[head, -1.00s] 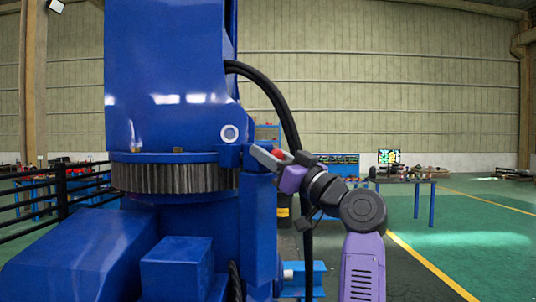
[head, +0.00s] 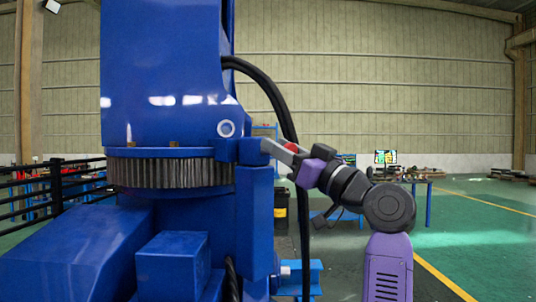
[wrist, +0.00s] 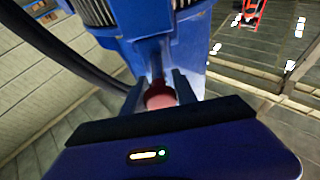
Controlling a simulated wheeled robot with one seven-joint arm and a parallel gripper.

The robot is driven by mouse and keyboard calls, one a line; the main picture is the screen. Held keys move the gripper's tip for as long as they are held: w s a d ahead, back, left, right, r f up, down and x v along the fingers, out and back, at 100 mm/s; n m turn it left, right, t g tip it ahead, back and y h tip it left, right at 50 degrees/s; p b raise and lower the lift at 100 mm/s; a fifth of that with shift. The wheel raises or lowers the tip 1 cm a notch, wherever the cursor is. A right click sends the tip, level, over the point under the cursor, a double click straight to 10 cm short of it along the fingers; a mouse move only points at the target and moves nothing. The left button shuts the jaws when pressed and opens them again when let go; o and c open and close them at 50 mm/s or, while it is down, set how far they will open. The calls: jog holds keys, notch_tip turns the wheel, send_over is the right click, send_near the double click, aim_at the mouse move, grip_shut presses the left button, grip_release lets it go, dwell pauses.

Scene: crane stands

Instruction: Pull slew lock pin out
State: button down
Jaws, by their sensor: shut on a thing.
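The slew lock pin shows its red head (head: 292,147) in the head view, just right of the blue bracket (head: 250,151) beside the toothed slew ring (head: 168,172). My gripper (head: 277,148) reaches in from the right, with its fingers around the pin. In the wrist view the red head (wrist: 160,96) sits between the two grey fingers of my gripper (wrist: 159,94). A darker shaft (wrist: 157,66) runs from the head towards the blue crane body. The pin's far end is hidden, so I cannot tell whether it is still inside the bracket.
A black hose (head: 282,95) hangs from the crane column (head: 165,60) close behind my gripper. A black railing (head: 50,190) stands at the left. A table (head: 418,182) stands further back. The green floor at the right (head: 480,240) is clear.

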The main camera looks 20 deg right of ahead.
jog(key=shift+s+d, duration=0.15)
jog(key=shift+s, duration=0.15)
jog(key=c, duration=1)
grip_release()
jog(key=b+v, duration=0.2)
jog(key=v, duration=0.6)
jog(key=shift+d+r, duration=0.1)
jog(key=shift+r, duration=0.05)
